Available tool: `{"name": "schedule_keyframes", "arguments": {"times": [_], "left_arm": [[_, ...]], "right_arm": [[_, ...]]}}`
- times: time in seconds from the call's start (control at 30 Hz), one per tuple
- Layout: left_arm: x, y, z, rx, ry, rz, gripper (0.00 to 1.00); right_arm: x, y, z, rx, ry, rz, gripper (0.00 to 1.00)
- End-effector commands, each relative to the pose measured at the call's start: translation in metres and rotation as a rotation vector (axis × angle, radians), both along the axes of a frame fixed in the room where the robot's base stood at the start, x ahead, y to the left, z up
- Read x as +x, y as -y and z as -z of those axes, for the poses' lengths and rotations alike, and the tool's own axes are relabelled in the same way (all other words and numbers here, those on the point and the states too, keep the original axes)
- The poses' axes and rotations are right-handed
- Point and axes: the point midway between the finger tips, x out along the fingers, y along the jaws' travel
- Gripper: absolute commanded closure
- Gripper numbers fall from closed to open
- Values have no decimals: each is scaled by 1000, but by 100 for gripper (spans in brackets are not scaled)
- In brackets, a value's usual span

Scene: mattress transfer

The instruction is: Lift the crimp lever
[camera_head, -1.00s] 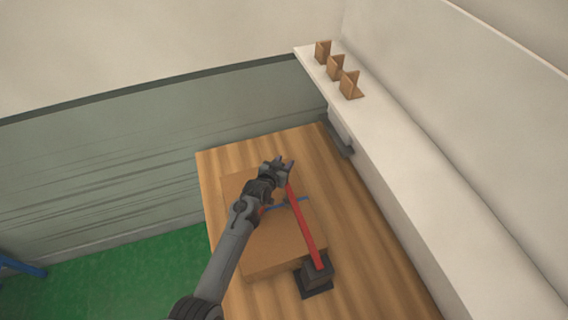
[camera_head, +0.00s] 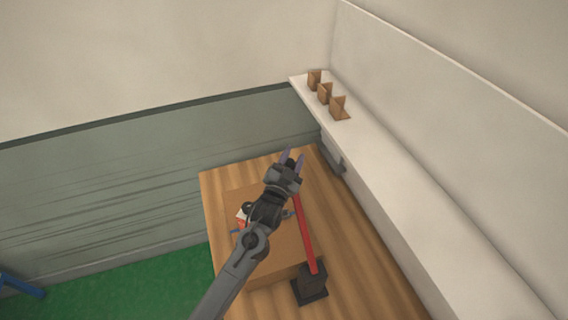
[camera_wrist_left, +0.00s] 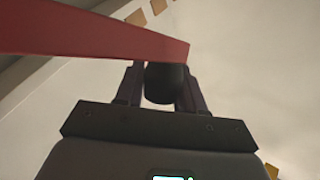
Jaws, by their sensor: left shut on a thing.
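The crimp lever (camera_head: 305,234) is a red bar rising from a black base (camera_head: 311,284) at the front right of the wooden table. Its far end is hidden behind my gripper in the head view. In the left wrist view the red bar (camera_wrist_left: 95,36) crosses the upper left, with a black knob (camera_wrist_left: 164,82) near its right end. My left gripper (camera_head: 293,158) has its fingers on both sides of that knob and is shut on it; it also shows in the left wrist view (camera_wrist_left: 160,88). My right gripper is not in view.
A brown slab (camera_head: 262,262) lies on the wooden table (camera_head: 215,185), with a blue piece partly hidden under my arm. A white ledge (camera_head: 400,200) runs along the right wall with several brown angled pieces (camera_head: 325,94) on it. The floor is green.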

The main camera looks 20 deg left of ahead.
Motion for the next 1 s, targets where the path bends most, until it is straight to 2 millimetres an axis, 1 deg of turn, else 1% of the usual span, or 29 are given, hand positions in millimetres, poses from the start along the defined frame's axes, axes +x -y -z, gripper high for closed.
{"name": "schedule_keyframes", "arguments": {"times": [0.03,0.2,0.4,0.5,0.7,1.0], "left_arm": [[-10,8,-12,26,31,2,100],[-38,30,-37,108,129,1,100],[-63,51,-55,176,212,0,100],[-71,59,-60,199,239,0,100],[-80,66,-65,222,267,-1,100],[-83,69,-68,225,277,2,100]], "right_arm": [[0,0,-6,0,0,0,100],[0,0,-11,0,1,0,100],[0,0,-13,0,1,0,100],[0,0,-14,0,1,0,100],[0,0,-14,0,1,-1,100],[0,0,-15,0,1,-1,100]]}}
